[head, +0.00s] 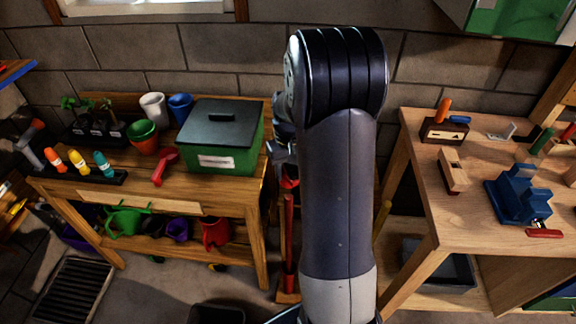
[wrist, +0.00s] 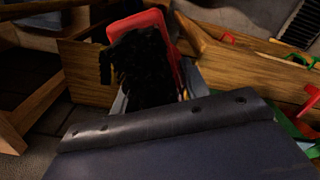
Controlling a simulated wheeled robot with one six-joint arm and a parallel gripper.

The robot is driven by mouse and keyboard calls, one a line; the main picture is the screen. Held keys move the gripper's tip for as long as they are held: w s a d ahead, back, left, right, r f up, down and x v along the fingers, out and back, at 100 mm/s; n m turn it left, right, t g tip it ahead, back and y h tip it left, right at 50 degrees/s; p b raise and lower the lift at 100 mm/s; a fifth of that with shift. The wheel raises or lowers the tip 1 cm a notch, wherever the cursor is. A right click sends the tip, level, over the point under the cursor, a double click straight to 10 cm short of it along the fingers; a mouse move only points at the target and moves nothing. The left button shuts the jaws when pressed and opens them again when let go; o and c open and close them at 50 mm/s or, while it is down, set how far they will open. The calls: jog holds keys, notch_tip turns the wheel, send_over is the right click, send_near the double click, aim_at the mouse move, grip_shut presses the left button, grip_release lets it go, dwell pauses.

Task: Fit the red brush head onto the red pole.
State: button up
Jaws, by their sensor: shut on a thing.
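The red brush head (wrist: 174,42) with black bristles (wrist: 140,68) is held in my gripper (wrist: 156,92) in the wrist view. The bristles cover much of the jaws. In the head view my gripper (head: 284,160) is partly hidden behind my arm, and a small red patch of the brush head (head: 290,183) shows just below it. The red pole (head: 289,240) stands upright beneath, its foot in a wooden base (head: 288,297). The pole's top is close under the brush head; I cannot tell whether they touch.
A wooden bench (head: 215,190) at left carries a green box (head: 228,160), cups, a red trowel (head: 163,166) and bottles. A workbench (head: 440,205) at right holds a blue vise (head: 518,195) and tools. The pole stands in the narrow gap between them.

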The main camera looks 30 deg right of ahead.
aim_at(289, 196)
jog(key=shift+f, duration=0.1)
jog(key=shift+f+b, duration=3.3)
jog(key=shift+f, duration=1.1)
jog(key=shift+f+b, duration=1.1)
jog(key=shift+f, duration=0.4)
jog(key=o, duration=1.1)
notch_tip(289, 196, up, 11)
jog(key=shift+f, duration=0.1)
